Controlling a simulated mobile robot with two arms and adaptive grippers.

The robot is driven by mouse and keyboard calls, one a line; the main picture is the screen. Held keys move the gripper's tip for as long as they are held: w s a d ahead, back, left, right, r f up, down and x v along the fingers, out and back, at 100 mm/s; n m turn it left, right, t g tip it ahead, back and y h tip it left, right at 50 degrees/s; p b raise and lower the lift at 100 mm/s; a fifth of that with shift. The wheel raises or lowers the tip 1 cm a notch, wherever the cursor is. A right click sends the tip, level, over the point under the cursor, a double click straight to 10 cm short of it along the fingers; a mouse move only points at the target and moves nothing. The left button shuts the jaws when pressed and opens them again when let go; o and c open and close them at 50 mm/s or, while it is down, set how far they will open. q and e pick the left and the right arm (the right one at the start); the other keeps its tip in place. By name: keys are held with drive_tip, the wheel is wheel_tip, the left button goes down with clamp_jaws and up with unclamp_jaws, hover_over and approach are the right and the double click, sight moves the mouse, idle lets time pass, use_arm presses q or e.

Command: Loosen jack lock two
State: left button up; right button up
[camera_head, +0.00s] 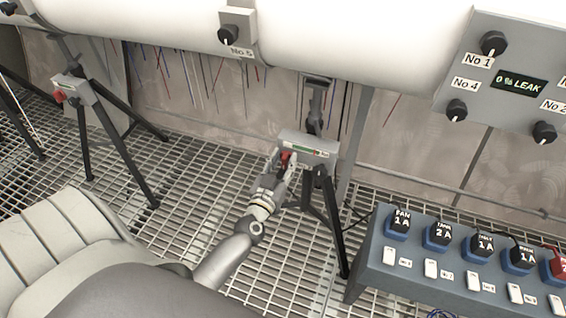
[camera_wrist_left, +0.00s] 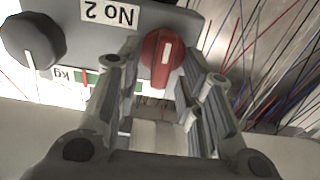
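A grey jack head (camera_head: 312,146) stands on a black tripod in the middle of the head view, under the white pipe. It has a red knob (camera_head: 285,158) on its front left. In the left wrist view the jack box (camera_wrist_left: 160,14) carries a "No 2" label, upside down, and the red knob (camera_wrist_left: 162,58) has a white mark. My left gripper (camera_head: 281,164) is at the red knob. In the left wrist view its fingers (camera_wrist_left: 160,85) are apart, one on each side of the knob; I cannot tell whether they touch it. My right gripper is not in view.
Another jack (camera_head: 75,92) with a red knob stands at the left. A black knob (camera_wrist_left: 34,42) sits beside the gauge on the jack box. A panel with a "0% LEAK" display (camera_head: 520,85) is at the upper right. A switch box (camera_head: 375,262) is at the lower right. Thin wires hang behind.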

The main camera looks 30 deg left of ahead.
use_arm(q)
drive_tip(key=shift+c, duration=0.3)
clamp_jaws()
